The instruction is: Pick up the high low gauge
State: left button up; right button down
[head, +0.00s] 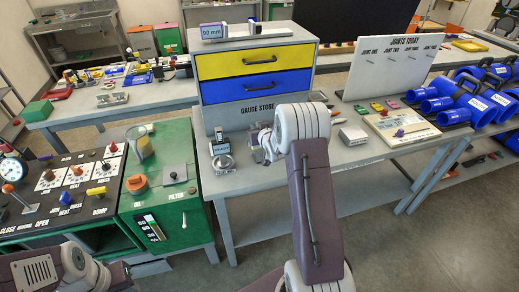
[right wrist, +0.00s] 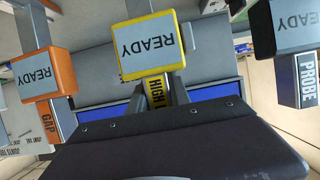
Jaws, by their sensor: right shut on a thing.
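The high low gauge (right wrist: 148,46) has a yellow-framed READY screen and a yellow label reading HIGH L, with the rest of the label hidden. It is upside down in the right wrist view. My right gripper (right wrist: 163,95) is shut on it just below the screen. In the head view my right gripper (head: 260,147) is at the gauge store shelf, mostly hidden by my own arm. I cannot tell whether the gauge touches the bench. My left gripper is out of view; only part of my left arm shows at the bottom left.
An orange GAP gauge (right wrist: 43,75) and a dark PROBE gauge (right wrist: 298,55) stand on either side. A grey-framed gauge (head: 221,150) stands left of my right gripper. The drawer cabinet (head: 258,75) rises behind.

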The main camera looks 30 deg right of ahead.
jog(key=shift+f, duration=0.1)
dwell(0.4)
notch_tip(320, 180, up, 10)
dwell(0.3)
jog(key=c, duration=2.1)
grip_release()
grip_shut()
